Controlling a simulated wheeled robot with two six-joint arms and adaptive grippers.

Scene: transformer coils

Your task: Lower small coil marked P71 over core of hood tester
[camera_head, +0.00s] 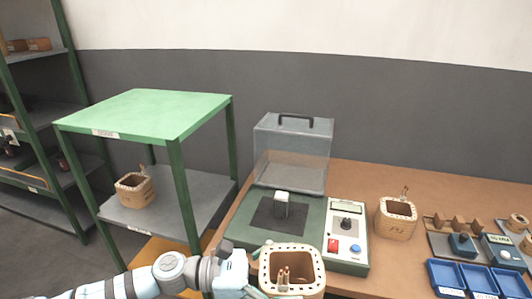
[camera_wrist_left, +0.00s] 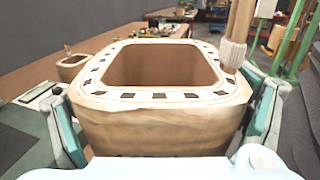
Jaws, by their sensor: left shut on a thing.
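My left gripper (camera_head: 256,274) is shut on a tan, roughly square coil (camera_head: 292,257) with a hollow middle and dark slots around its rim. In the left wrist view the coil (camera_wrist_left: 165,125) is upright between the fingers of my left gripper (camera_wrist_left: 165,100), with a thick brown lead at its right corner. No marking on it is readable. The hood tester (camera_head: 240,228) has a green base, a dark plate and a pale upright core (camera_head: 281,204). Its clear hood (camera_head: 292,145) stands up behind the core. The coil is in front of the core, apart from it. My right gripper is not in view.
The tester's control panel (camera_head: 347,240) is right of the core. Another coil (camera_head: 397,221) stands on the bench beyond it, near blue trays (camera_head: 445,272) and small fixtures. A green-topped rack (camera_head: 145,112) at the left has a coil (camera_head: 134,192) on its lower shelf.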

